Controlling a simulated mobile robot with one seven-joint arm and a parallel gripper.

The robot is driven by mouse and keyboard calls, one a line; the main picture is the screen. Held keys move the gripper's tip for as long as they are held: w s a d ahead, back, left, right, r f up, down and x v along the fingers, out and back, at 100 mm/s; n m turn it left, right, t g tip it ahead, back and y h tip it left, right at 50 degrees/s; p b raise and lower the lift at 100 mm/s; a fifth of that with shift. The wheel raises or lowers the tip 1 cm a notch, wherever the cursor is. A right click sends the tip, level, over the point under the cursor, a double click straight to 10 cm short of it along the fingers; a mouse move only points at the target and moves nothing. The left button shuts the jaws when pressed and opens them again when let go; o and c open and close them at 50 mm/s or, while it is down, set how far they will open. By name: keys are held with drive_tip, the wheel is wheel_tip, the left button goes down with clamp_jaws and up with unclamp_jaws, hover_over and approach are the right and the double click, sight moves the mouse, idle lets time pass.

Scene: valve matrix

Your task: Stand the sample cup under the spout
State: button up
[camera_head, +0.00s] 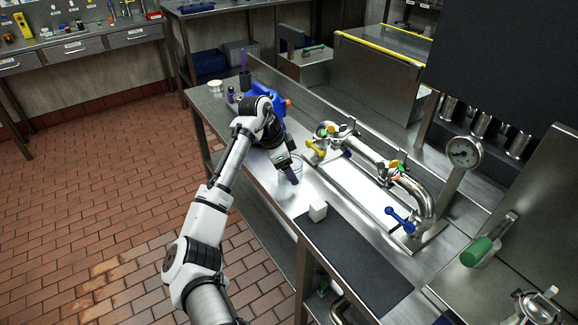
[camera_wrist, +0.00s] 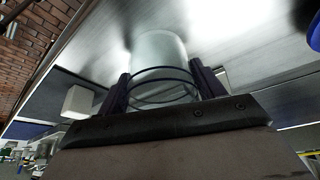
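The sample cup (camera_wrist: 160,55) is a clear, round vessel, seen from above its rim in the wrist view. My gripper (camera_wrist: 160,82) has one dark finger on each side of it, and both fingertips appear to touch its wall. In the head view my gripper (camera_head: 290,172) points down over the steel bench, with the cup's clear rim (camera_head: 297,162) around the fingers. Whether the cup rests on the bench is hard to tell. The pipe assembly (camera_head: 365,160) with yellow, green and blue handles stands to the right; I cannot clearly make out its spout.
A white cube (camera_head: 318,211) sits on the bench near a dark mat (camera_head: 355,260). A blue object (camera_head: 268,100) and small containers stand at the bench's far left end. A green cylinder (camera_head: 476,252) is at right.

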drive_tip(key=shift+o, duration=1.2)
